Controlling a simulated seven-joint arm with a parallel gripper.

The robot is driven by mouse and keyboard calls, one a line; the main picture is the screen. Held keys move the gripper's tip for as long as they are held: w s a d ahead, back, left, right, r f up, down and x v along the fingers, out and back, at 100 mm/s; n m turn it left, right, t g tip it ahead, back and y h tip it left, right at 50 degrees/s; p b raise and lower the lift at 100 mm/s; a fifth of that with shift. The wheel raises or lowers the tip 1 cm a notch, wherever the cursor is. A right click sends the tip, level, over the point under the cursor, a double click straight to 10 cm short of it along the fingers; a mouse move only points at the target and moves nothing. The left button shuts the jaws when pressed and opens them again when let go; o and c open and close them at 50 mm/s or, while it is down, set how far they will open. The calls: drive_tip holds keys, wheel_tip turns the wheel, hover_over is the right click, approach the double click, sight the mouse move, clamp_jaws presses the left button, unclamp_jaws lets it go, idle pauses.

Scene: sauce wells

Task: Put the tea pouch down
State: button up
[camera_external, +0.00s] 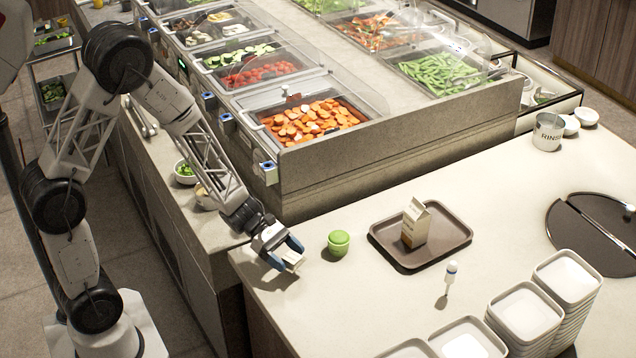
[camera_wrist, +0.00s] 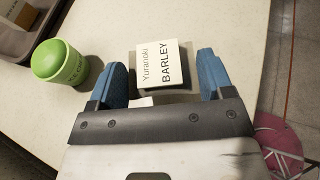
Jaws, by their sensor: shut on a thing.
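The tea pouch (camera_wrist: 157,64) is a small, dark-sided packet with a white face printed "Yuranoki BARLEY". It sits between the two blue fingers of my gripper (camera_wrist: 163,78) in the wrist view. In the external view my gripper (camera_external: 283,252) is low over the near-left corner of the pale counter (camera_external: 330,300), shut on the pouch, whose pale end (camera_external: 293,260) shows at the fingertips. Whether the pouch touches the counter is not clear.
A green lidded cup (camera_external: 339,242) stands just right of my gripper. Beyond it a brown tray (camera_external: 445,238) holds a carton (camera_external: 415,224).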

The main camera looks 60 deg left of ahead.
drive_tip(key=shift+f, duration=1.75)
drive_tip(key=shift+f, duration=0.2)
drive_tip(key=o, duration=0.9)
drive_tip(key=shift+r, duration=0.2)
drive_tip(key=shift+v, duration=6)
drive_tip(key=shift+r, duration=0.1)
